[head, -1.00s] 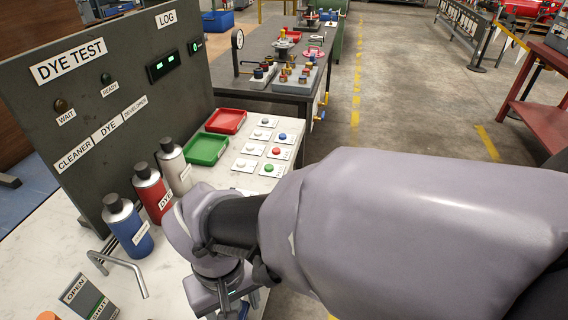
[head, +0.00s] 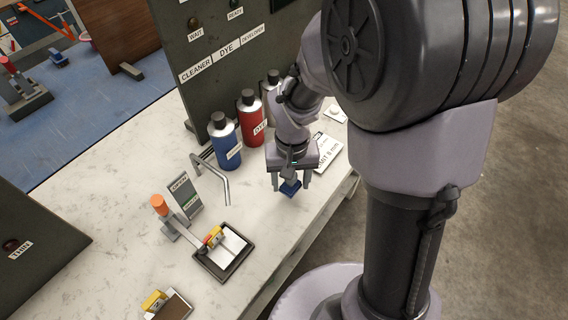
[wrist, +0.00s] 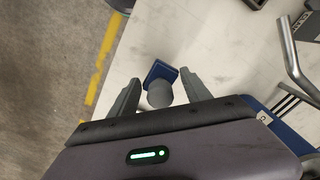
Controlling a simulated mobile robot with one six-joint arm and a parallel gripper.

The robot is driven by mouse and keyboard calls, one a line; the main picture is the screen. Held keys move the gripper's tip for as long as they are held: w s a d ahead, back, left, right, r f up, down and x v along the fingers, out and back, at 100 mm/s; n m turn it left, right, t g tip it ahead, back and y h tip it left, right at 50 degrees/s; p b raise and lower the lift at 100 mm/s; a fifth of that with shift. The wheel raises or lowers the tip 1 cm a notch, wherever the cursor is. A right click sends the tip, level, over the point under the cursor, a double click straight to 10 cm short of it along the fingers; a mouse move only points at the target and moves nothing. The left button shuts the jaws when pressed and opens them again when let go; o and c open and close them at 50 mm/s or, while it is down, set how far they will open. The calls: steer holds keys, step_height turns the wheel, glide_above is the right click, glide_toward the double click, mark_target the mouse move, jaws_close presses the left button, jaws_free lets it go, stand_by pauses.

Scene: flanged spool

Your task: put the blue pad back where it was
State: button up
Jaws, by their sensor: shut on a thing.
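The blue pad (head: 290,188) is a small blue square block under my gripper (head: 291,178) in the head view, over the front part of the white bench. In the wrist view the blue pad (wrist: 161,72) shows beyond a rounded grey knob (wrist: 160,94), which sits between the fingers of my gripper (wrist: 160,92). My gripper is shut on the pad by this knob. I cannot tell whether the pad touches the bench top.
Blue (head: 225,142) and red (head: 251,118) bottles stand behind my gripper. A bent metal tube (head: 215,178) is to its left. A black-framed tray (head: 222,252) lies front left. A white printed card (head: 327,153) lies right. Bare bench (head: 262,212) surrounds the pad.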

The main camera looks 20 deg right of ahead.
mark_target(290, 187)
steer(key=f, duration=0.1)
steer(key=f+b, duration=0.2)
steer(key=f, duration=0.1)
steer(key=shift+w, duration=0.3)
steer(key=shift+r, duration=0.25)
steer(key=shift+f, duration=0.15)
steer(key=o, duration=1.5)
steer(key=shift+c, duration=0.2)
steer(key=shift+t, duration=0.3)
steer(key=r+p, duration=0.1)
steer(key=r, duration=0.4)
steer(key=r+p, duration=0.2)
steer(key=r, duration=0.3)
steer(key=r+p, duration=0.2)
steer(key=r, duration=0.3)
steer(key=shift+s+a, duration=0.15)
steer(key=shift+s, duration=0.2)
steer(key=s+a+r+m+t+y, duration=0.1)
steer(key=s+r+t, duration=0.1)
steer(key=s+r, duration=0.3)
steer(key=s+a+r+m+t+y, duration=0.1)
steer(key=s+a+r+t, duration=0.1)
steer(key=s+r, duration=0.4)
steer(key=shift+s+a+t, duration=0.25)
steer(key=shift+s+t, duration=0.35)
